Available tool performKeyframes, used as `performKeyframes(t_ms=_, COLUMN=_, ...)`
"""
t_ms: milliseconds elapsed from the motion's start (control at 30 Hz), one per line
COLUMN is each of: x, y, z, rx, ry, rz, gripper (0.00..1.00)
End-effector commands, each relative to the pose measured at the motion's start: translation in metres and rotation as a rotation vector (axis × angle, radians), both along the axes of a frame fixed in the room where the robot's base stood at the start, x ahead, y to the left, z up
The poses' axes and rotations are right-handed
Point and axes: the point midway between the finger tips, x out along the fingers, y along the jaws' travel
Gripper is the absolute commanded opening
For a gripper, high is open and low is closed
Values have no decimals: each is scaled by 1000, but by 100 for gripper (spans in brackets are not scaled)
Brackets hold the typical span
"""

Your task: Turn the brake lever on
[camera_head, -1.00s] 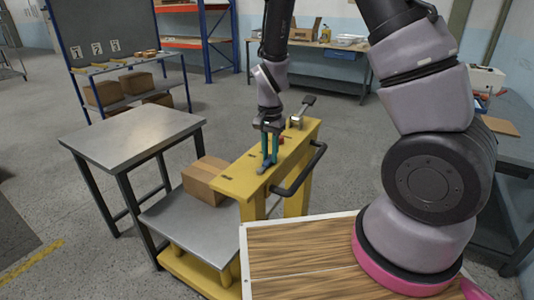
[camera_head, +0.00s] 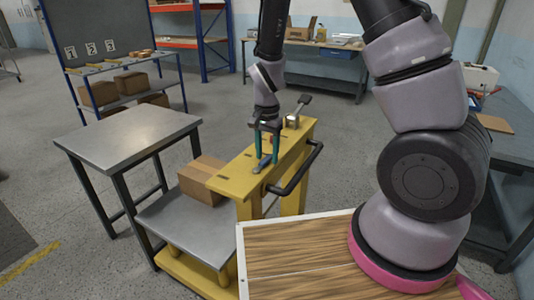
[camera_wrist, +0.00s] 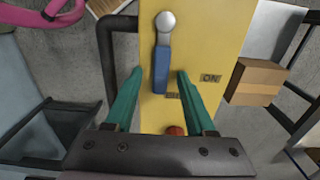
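The brake lever (camera_wrist: 162,55) is a blue handle with a silver round end, lying along a yellow panel (camera_wrist: 205,30) in the wrist view. A dark ON label (camera_wrist: 210,78) is to its right, and a partly hidden label (camera_wrist: 172,95) is below it. My gripper (camera_wrist: 156,73) is open, its two green fingers on either side of the blue handle with gaps visible. In the head view my gripper (camera_head: 267,160) points down at the yellow cart top (camera_head: 233,180), by the blue lever (camera_head: 261,165). Contact cannot be told.
A red knob (camera_wrist: 175,130) is on the panel near the gripper. A black handle bar (camera_head: 297,170) sticks out at the cart's side. A cardboard box (camera_head: 201,180) stands on the cart's lower metal deck (camera_head: 185,230). A metal table (camera_head: 130,137) is at left.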

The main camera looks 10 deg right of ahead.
Motion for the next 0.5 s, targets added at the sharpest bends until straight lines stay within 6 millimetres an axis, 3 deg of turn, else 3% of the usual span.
performKeyframes(t_ms=167, x=1, y=1, z=10, rx=1, ry=-2, rz=1, gripper=55)
performKeyframes(t_ms=500, x=1, y=1, z=76, rx=4, ry=-5, rz=2, gripper=55)
